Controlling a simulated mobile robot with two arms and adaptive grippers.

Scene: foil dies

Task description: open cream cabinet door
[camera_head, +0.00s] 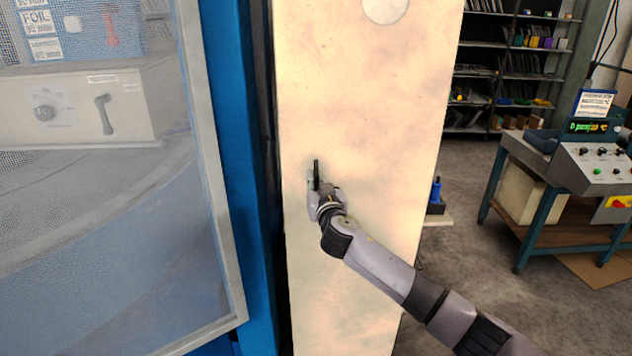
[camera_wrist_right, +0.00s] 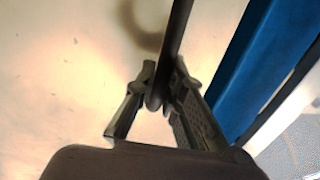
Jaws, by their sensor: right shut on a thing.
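The cream cabinet door (camera_head: 365,110) stands upright in the middle of the head view, beside a blue frame. A dark upright handle (camera_head: 316,174) sits near its left edge. My right gripper (camera_head: 317,188) is at the handle. In the right wrist view the fingers (camera_wrist_right: 160,95) close around the dark handle (camera_wrist_right: 176,35), with the cream door (camera_wrist_right: 60,60) behind. A dark gap shows between the door's left edge and the blue frame in the head view. My left gripper is not in view.
A blue frame (camera_head: 238,150) and a mesh-screened machine panel (camera_head: 100,230) stand to the left. A blue-legged workbench with a control box (camera_head: 590,160) stands at the right. Shelves (camera_head: 505,70) line the back. Grey floor (camera_head: 470,270) is open right of the door.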

